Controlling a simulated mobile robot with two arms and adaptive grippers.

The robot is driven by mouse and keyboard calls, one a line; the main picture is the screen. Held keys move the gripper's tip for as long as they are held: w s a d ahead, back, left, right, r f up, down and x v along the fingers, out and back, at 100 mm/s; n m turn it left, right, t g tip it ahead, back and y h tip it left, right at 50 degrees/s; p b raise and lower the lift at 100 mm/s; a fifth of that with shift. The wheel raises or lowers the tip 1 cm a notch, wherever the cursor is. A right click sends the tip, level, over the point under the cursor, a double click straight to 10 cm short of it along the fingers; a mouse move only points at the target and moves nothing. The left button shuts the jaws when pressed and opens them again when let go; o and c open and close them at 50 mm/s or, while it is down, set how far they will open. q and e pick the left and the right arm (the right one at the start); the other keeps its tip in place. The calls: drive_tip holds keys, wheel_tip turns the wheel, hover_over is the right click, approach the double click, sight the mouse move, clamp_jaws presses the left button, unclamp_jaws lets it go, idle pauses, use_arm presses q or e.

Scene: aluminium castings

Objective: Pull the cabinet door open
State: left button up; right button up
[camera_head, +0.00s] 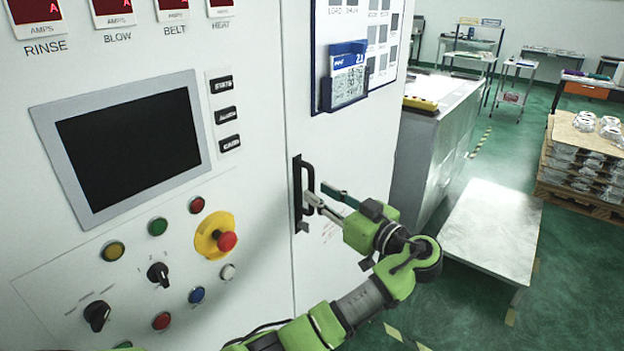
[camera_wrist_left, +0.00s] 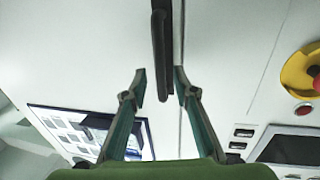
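The white cabinet door (camera_head: 345,150) stands right of a vertical seam in the head view and looks closed. Its black upright handle (camera_head: 298,190) sits beside that seam. My left gripper (camera_head: 317,193) is at the handle with its fingers apart. In the left wrist view the dark handle (camera_wrist_left: 161,45) runs down between the two open fingers of the left gripper (camera_wrist_left: 160,82), with a gap visible on the left side; contact on the right side is unclear. My right gripper is not in view.
Left of the seam is a control panel with a dark screen (camera_head: 130,150) and a yellow-red stop button (camera_head: 216,237). A board with a card holder (camera_head: 345,80) is on the door. A low white platform (camera_head: 492,230) and grey bench (camera_head: 435,140) stand to the right.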

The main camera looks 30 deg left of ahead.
sight(313, 191)
use_arm(q)
drive_tip(key=p+x, duration=0.1)
drive_tip(key=x, duration=0.1)
drive_tip(key=shift+a+r, duration=0.15)
drive_tip(key=shift+a, duration=0.2)
drive_tip(key=shift+w+a, duration=0.2)
drive_tip(key=shift+a, duration=0.35)
drive_tip(key=shift+f, duration=0.2)
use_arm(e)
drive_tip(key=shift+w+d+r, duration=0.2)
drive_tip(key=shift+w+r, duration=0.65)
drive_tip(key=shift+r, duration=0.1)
use_arm(q)
clamp_jaws()
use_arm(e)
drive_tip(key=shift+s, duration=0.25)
